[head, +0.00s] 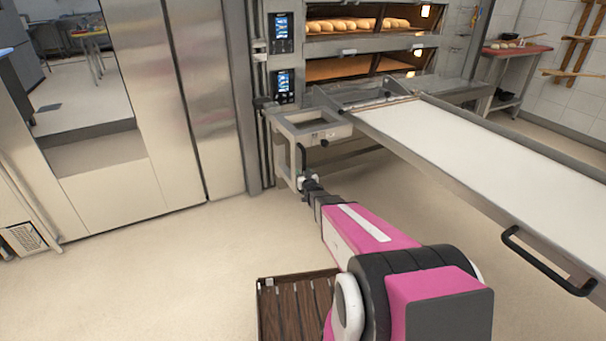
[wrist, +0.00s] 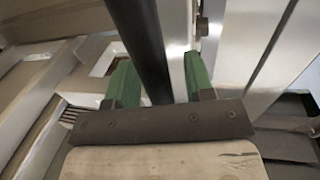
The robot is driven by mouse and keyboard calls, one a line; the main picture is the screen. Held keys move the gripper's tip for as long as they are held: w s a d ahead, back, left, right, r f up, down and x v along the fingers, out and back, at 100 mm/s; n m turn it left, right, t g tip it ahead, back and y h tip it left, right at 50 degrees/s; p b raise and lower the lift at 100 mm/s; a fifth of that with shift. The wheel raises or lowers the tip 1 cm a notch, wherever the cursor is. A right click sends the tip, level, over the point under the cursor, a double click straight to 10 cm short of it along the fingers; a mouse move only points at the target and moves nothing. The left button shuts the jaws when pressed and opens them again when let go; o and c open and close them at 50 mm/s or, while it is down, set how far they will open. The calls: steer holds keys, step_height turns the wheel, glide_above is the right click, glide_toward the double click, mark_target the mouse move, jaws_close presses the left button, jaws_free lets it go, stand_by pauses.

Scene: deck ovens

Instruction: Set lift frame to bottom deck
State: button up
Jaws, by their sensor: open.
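The lift frame (head: 312,130) is a steel bracket structure at the front of the deck oven (head: 350,45), level with the lower part of the oven. It carries a long loader with a white belt (head: 450,150) reaching out to the right. My gripper (head: 304,176) is at the frame's left side, by a thin dark upright handle (head: 303,155). In the wrist view, my gripper's two green fingers (wrist: 160,80) are apart, with a black bar (wrist: 140,40) between them. The fingers do not close on the bar. Contact cannot be told.
Two oven decks show, the upper with bread loaves (head: 355,24). Two control panels (head: 283,82) are on the oven's left. The loader has a black pull handle (head: 545,262) at its near edge. A slatted brown crate (head: 290,310) sits below my arm. Floor at left is clear.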

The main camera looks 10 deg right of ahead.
steer(key=s+d, duration=0.1)
steer(key=s, duration=0.9)
steer(key=s+r+g+h, duration=0.1)
steer(key=s+r+g, duration=0.2)
steer(key=s+g, duration=0.6)
steer(key=s+a+r+m+g+h, duration=0.1)
steer(key=s+r+g, duration=0.3)
steer(key=s, duration=1.4)
steer(key=g, duration=0.4)
steer(key=shift+r+g, duration=0.25)
steer(key=shift+g, duration=0.15)
